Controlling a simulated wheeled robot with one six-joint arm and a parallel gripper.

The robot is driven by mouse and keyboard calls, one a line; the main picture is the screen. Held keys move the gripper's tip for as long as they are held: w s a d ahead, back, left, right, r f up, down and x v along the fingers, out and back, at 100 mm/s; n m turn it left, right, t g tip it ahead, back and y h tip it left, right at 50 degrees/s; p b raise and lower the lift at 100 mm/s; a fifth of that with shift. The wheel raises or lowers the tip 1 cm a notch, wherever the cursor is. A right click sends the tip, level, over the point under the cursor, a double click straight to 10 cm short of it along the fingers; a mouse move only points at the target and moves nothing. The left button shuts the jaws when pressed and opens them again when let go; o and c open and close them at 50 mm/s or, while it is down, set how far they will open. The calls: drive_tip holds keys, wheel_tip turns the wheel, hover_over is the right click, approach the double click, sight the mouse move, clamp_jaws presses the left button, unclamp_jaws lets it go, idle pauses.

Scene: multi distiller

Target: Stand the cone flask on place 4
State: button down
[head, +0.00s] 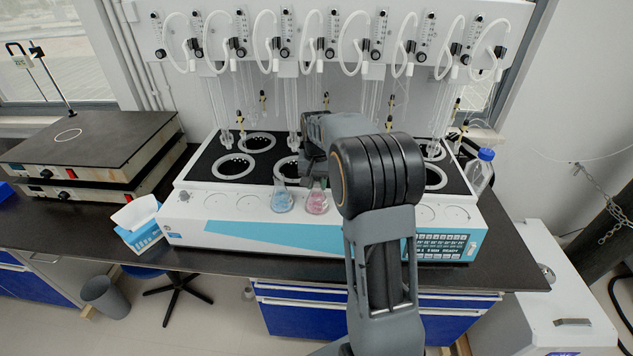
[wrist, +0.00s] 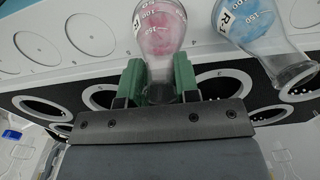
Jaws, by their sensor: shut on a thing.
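A cone flask with pink liquid (head: 317,202) is at the front ledge of the white distiller (head: 190,228). It shows in the wrist view (wrist: 160,30) with its neck between the green fingers of my gripper (wrist: 159,84), which is shut on it. Whether its base touches the ledge I cannot tell. A second cone flask with blue liquid (head: 282,201) is just left of it in the head view, and in the wrist view (wrist: 255,30) it is at the upper right. Round marked places (wrist: 90,33) line the ledge; their numbers are too small to read surely.
Black-topped wells (head: 233,167) with glass tubes and hoses rise behind the ledge. A blue-capped bottle (head: 481,170) stands at the right end. A glove box (head: 138,222) and a hot plate (head: 85,145) are at left. The ledge shows empty circles on both sides of the flasks.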

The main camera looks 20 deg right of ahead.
drive_tip(key=shift+f, duration=0.1)
drive_tip(key=c, duration=0.8)
unclamp_jaws()
drive_tip(key=shift+c, duration=0.2)
wheel_tip(320, 180, up, 11)
drive_tip(key=s+a+r+n+t, duration=0.1)
drive_tip(key=s+a+r, duration=0.1)
drive_tip(key=s+a, duration=0.25)
drive_tip(key=s+a+f+n+t, duration=0.1)
drive_tip(key=s+a+f+n, duration=0.1)
drive_tip(key=s, duration=0.6)
drive_tip(key=s+a+f+n+t, duration=0.2)
drive_tip(key=s+a+f, duration=0.2)
drive_tip(key=s, duration=0.5)
drive_tip(key=shift+s+f+n, duration=0.3)
drive_tip(key=shift+f+n, duration=0.1)
drive_tip(key=shift+f, duration=0.3)
drive_tip(key=shift+a, duration=0.1)
